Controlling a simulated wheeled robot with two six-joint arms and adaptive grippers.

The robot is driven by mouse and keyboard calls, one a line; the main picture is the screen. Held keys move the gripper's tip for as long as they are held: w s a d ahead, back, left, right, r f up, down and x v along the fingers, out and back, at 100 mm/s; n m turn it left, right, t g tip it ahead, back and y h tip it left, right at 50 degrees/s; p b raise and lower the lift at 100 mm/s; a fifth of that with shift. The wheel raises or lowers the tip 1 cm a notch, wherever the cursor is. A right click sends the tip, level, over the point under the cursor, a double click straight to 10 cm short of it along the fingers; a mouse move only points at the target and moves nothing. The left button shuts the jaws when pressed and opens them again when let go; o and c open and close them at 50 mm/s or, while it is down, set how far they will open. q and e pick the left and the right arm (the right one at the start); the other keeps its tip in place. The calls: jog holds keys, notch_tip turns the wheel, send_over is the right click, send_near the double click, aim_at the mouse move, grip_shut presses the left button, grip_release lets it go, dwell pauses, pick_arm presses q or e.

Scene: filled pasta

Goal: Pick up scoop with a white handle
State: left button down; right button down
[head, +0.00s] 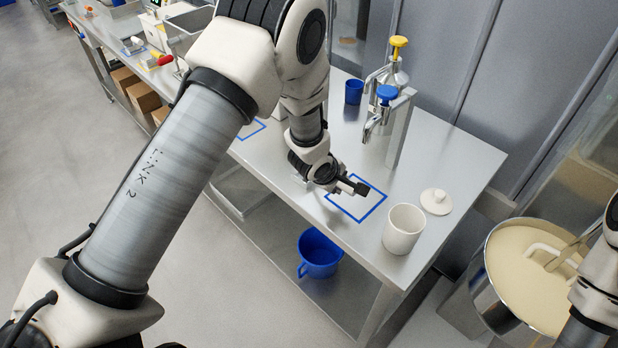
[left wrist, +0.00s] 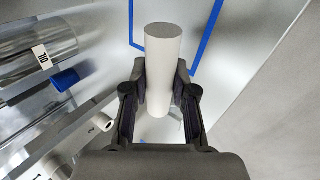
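A plain white cylinder (left wrist: 163,70), which looks like the scoop's white handle, stands between the two fingers of my left gripper (left wrist: 163,88). The finger pads lie against both its sides. The scoop's bowl is not visible; only small shiny bits show below the handle. In the head view my left gripper (head: 352,187) is low over the steel table (head: 440,160), at a blue outlined square (head: 372,211). The scoop cannot be made out there. My right arm shows at the right edge, but its gripper is out of view.
A white cup (head: 403,230) and a white lid (head: 436,201) are right of my left gripper. A dispenser with a blue knob (head: 387,93) and a small blue cup (head: 354,92) stand behind. A blue bucket (head: 319,254) is on the lower shelf. A large pot (head: 490,282) stands at right.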

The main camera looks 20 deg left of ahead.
pick_arm(q)
jog(key=shift+r, duration=0.1)
jog(key=shift+r, duration=0.5)
notch_tip(320, 180, up, 2)
jog(key=shift+r, duration=0.2)
jog(key=s+a+b, duration=0.1)
jog(key=s+b, duration=0.2)
jog(key=s, duration=0.5)
jog(key=s+a+r+b, duration=0.1)
jog(key=s+a+b, duration=0.1)
jog(key=s, duration=0.5)
jog(key=shift+s+r+b, duration=0.2)
jog(key=shift+s+b, duration=0.15)
jog(key=shift+b, duration=0.1)
